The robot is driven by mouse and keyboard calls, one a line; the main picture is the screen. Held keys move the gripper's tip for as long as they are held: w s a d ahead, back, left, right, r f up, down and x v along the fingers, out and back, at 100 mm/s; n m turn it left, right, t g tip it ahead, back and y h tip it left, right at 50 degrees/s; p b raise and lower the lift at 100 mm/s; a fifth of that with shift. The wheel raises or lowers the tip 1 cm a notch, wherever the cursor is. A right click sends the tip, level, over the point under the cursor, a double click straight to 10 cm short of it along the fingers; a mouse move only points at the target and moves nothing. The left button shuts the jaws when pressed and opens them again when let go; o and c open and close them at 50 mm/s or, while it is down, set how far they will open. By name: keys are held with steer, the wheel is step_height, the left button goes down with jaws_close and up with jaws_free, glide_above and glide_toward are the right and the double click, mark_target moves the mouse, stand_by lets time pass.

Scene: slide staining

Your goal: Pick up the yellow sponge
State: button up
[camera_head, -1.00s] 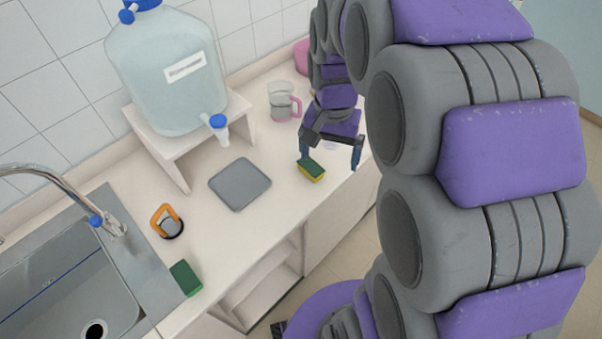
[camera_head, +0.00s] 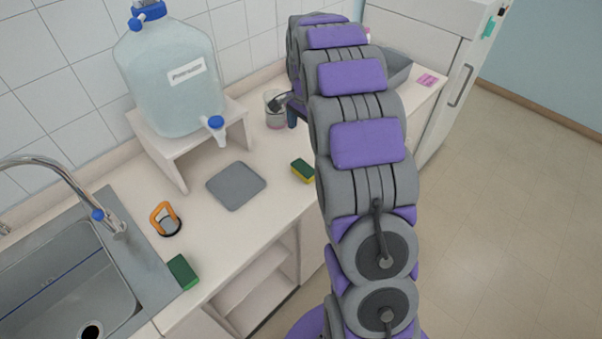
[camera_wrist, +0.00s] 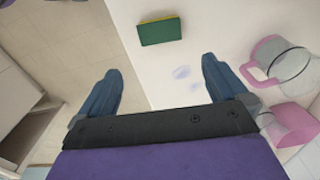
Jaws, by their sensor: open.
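The yellow sponge with a green top (camera_head: 303,171) lies on the counter near its front edge, left of my arm. In the wrist view the sponge (camera_wrist: 160,38) shows mostly its green face, with a thin yellow edge, beyond the fingertips and roughly centred between them. My gripper (camera_wrist: 162,68) is open and empty, apart from the sponge. In the head view my arm hides most of the gripper; one blue finger shows near the glass mug.
A glass mug with pink handle (camera_head: 275,110) stands close to my gripper; a pink object (camera_wrist: 292,125) is beside it in the wrist view. A grey mat (camera_head: 236,186), orange-handled item (camera_head: 165,219), green sponge (camera_head: 182,272) and water jug (camera_head: 172,80) are left.

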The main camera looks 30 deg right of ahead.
steer(key=b, duration=0.3)
glide_toward(304, 167)
step_height(304, 167, down, 5)
steer(key=shift+s+d+f, duration=0.1)
step_height(304, 167, down, 5)
steer(key=shift+f+b, duration=0.1)
steer(key=shift+b, duration=0.65)
steer(key=shift+c, duration=0.4)
steer(key=c, duration=0.7)
steer(key=shift+o, duration=0.2)
steer(key=shift+r+p, duration=0.8)
steer(key=shift+r, duration=1.1)
steer(key=s+a+r+p, duration=0.1)
steer(key=s+a+p, duration=0.2)
steer(key=s, duration=1.2)
steer(key=shift+s+a+r, duration=0.15)
steer(key=shift+a+r, duration=0.05)
steer(key=shift+a, duration=0.55)
